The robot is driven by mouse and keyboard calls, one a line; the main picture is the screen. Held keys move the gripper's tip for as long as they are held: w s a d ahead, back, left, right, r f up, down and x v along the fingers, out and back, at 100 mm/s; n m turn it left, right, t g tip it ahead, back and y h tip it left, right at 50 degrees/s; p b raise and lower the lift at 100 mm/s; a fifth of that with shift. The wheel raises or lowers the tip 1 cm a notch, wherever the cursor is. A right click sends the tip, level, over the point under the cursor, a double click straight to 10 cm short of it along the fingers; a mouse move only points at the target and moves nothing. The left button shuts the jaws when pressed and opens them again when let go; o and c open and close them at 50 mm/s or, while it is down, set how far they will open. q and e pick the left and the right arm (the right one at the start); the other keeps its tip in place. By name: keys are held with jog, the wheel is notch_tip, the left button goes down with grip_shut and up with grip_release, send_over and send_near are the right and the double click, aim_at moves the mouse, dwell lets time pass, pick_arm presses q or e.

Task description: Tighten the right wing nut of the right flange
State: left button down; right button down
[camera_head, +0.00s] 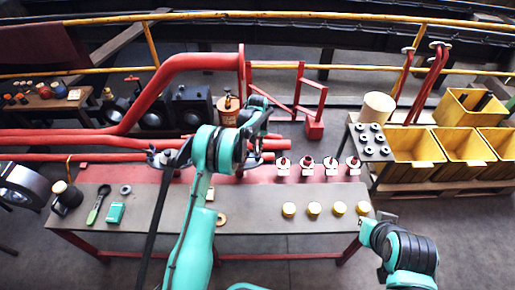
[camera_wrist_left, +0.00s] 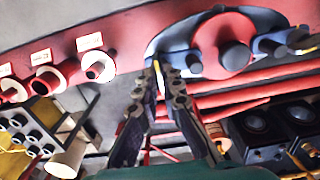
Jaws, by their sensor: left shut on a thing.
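The right flange (camera_wrist_left: 222,38) is a round red part with a dark centre boss on the red strip at the top of the left wrist view, which looks upside down compared with the head view. A blue-grey wing nut (camera_wrist_left: 181,61) sits at its picture-left side, and another (camera_wrist_left: 268,45) sits at its picture-right side. My left gripper (camera_wrist_left: 163,76) is shut on the picture-left one, the flange's right wing nut. In the head view my left gripper (camera_head: 241,170) and the flange are largely hidden by my left arm. My right arm enters at the lower right; its jaws do not show clearly.
The workbench (camera_head: 265,222) holds several red labelled valves (camera_head: 307,166), yellow caps (camera_head: 313,208), a green spoon-shaped tool (camera_head: 97,205) and a teal box (camera_head: 115,212). Red pipes (camera_head: 95,140) run behind on the left. Yellow bins (camera_head: 462,150) stand at the right.

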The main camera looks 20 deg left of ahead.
pick_arm(q)
jog(key=c, duration=1.7)
grip_release()
notch_tip(320, 180, up, 12)
jog(key=s+d+r+m+t, duration=0.1)
jog(key=s+d+r+t, duration=0.15)
jog(key=s+r, duration=1.35)
jog(key=s+f+t, duration=0.1)
jog(key=s, duration=0.6)
jog(key=s+f+m+t, duration=0.1)
jog(key=s+t, duration=0.1)
jog(key=s, duration=0.5)
jog(key=s+f+m+t, duration=0.1)
jog(key=s, duration=0.6)
jog(key=shift+d+f+t, duration=0.35)
jog(key=shift+d, duration=0.05)
